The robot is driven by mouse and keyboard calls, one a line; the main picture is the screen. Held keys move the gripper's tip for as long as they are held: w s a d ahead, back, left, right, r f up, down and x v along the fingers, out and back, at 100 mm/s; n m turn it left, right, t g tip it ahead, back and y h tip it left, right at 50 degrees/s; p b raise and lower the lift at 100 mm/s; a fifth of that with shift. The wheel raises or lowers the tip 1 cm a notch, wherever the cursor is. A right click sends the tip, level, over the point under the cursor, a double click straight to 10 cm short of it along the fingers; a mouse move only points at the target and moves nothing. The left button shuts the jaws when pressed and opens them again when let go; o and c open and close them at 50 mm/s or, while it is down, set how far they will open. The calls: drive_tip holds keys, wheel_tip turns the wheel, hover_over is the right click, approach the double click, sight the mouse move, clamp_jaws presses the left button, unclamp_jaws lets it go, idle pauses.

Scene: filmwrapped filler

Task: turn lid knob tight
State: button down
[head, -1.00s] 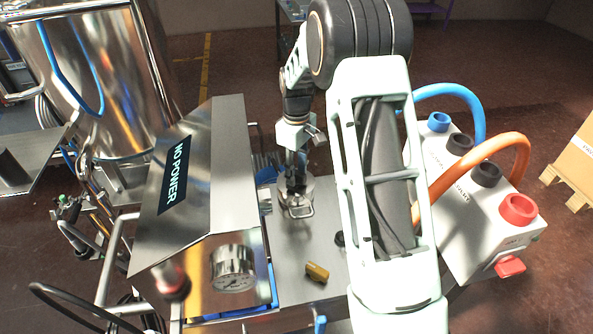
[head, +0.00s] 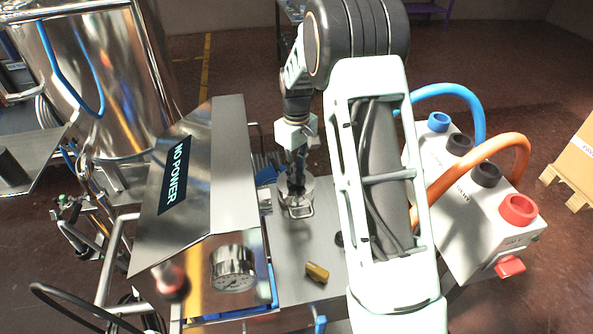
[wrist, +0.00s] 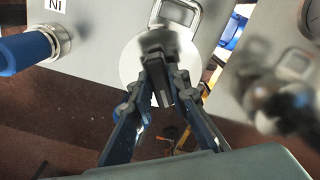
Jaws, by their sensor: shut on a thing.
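A round steel lid (head: 308,187) with a wire loop handle (head: 300,212) sits on the metal bench, right of the sloped cabinet. My gripper (head: 297,187) reaches down onto the middle of the lid from above. In the wrist view, the pale lid disc (wrist: 131,62) lies under my gripper (wrist: 160,78), with the loop handle at the top edge. The fingers come together at the lid's centre and are shut on the dark lid knob (wrist: 156,42). The knob is blurred there and mostly hidden by the fingers in the head view.
A steel cabinet reading "NO POWER" (head: 175,175) with a gauge (head: 233,268) stands close on the left. A brass-coloured piece (head: 317,272) lies on the bench (head: 290,250) in front. A white box (head: 480,230) with blue and orange hoses stands at right.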

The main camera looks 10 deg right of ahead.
drive_tip(key=m, duration=0.8)
drive_tip(key=shift+a+p, duration=0.1)
drive_tip(key=shift+p, duration=0.2)
drive_tip(key=m, duration=0.3)
drive_tip(key=shift+m, duration=0.4)
drive_tip(key=shift+m+p, duration=0.5)
drive_tip(key=shift+m, duration=1.3)
drive_tip(key=c, duration=1.8)
unclamp_jaws()
drive_tip(key=shift+c, duration=0.2)
wheel_tip(320, 180, up, 12)
